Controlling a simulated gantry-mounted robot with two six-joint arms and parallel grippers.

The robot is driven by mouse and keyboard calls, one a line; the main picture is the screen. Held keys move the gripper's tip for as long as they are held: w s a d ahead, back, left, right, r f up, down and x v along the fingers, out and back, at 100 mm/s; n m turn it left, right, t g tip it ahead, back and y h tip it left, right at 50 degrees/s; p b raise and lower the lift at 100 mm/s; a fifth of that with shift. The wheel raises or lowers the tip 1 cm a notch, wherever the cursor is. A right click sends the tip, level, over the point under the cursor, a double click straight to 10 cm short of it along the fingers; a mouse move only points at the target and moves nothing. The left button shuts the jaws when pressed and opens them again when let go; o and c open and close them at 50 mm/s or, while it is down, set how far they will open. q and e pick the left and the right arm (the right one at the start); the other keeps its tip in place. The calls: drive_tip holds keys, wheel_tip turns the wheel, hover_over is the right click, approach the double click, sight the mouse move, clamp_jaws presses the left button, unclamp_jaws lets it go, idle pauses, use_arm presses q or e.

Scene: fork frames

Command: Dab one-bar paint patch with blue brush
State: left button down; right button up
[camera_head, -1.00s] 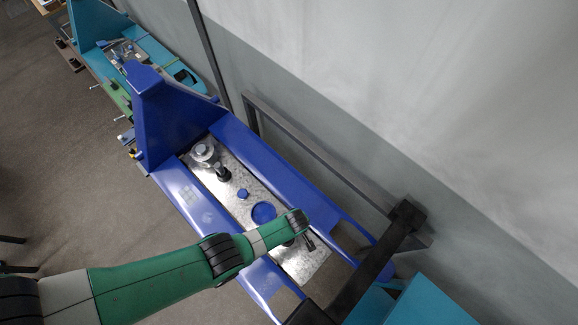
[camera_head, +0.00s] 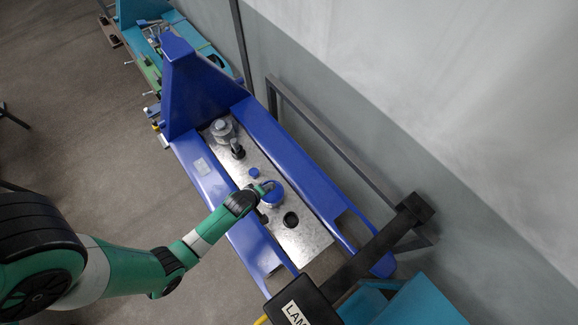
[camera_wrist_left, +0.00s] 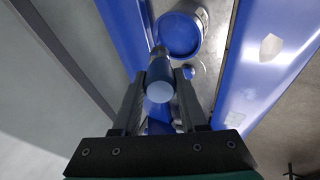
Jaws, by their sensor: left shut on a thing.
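My left gripper (camera_head: 264,190) is at the blue paint pot (camera_head: 272,196) on the metal plate between the two blue forks. In the left wrist view the gripper (camera_wrist_left: 160,95) is shut on the blue brush (camera_wrist_left: 159,83), whose round handle end faces the camera. The brush's far end meets or overlaps the near edge of the pot's blue surface (camera_wrist_left: 180,33); I cannot tell whether it touches. A pale patch (camera_head: 202,167) lies on the left fork, and a pale patch (camera_wrist_left: 271,47) shows in the wrist view. Its bars cannot be read. My right gripper is not in view.
A grey jar (camera_head: 222,130), a black-topped item (camera_head: 238,150), a small blue item (camera_head: 254,173) and a black ring (camera_head: 291,219) stand on the plate (camera_head: 310,238). A dark beam (camera_head: 375,250) crosses the forks' near end. The tall blue back (camera_head: 190,90) rises behind.

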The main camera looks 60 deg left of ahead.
use_arm(q)
drive_tip(key=shift+s+a+f, duration=0.1)
drive_tip(key=shift+s+a, duration=0.1)
drive_tip(key=shift+a, duration=0.1)
drive_tip(key=shift+w, duration=0.1)
wheel_tip(320, 180, down, 6)
drive_tip(key=b, duration=0.5)
drive_tip(key=shift+f+b, duration=0.8)
drive_tip(key=shift+b, duration=0.2)
idle(1.6)
drive_tip(key=shift+r, duration=0.1)
wheel_tip(320, 180, up, 7)
drive_tip(key=p, duration=0.6)
drive_tip(key=shift+p, duration=0.35)
